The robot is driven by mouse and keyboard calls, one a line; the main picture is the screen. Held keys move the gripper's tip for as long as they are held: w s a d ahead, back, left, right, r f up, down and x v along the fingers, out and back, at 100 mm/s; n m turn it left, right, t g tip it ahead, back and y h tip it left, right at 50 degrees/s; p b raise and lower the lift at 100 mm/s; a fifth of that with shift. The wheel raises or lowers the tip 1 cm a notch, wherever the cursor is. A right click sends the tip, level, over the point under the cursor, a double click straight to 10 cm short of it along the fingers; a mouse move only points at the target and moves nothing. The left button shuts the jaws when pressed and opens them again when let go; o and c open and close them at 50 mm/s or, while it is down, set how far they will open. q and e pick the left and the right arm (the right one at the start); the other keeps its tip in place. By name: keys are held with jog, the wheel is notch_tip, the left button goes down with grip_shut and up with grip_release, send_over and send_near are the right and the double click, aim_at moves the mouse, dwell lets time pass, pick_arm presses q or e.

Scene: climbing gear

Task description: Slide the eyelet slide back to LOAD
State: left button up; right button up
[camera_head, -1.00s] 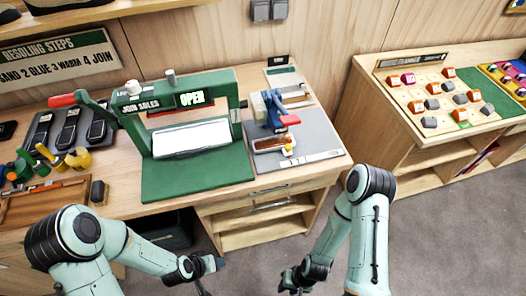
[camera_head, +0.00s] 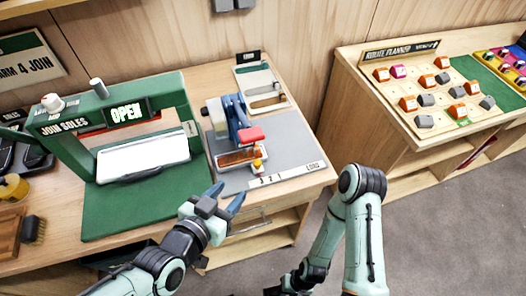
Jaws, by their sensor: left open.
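The eyelet slide (camera_head: 234,159) is a brown-orange piece with a small yellow knob (camera_head: 257,165) at its right end. It sits under the blue eyelet press with the red handle (camera_head: 249,135). A white scale strip (camera_head: 288,174) in front carries numbers, with LOAD at its right end. The knob stands left of the LOAD mark. My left gripper (camera_head: 227,195) is open and empty, with blue fingers apart, just in front of the grey mat and left of the strip. My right gripper (camera_head: 275,290) is low at the bottom edge, and its fingers are not clear.
A green sole-joining press (camera_head: 110,205) with an OPEN sign stands left of the eyelet press. A grey mat (camera_head: 300,153) lies under the eyelet press. A slotted tray (camera_head: 262,85) is behind it. A route planner board (camera_head: 400,105) is on another bench to the right.

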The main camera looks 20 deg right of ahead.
aim_at(257, 163)
pick_arm(q)
jog(key=x, duration=1.3)
jog(key=shift+w+d, duration=0.1)
grip_shut()
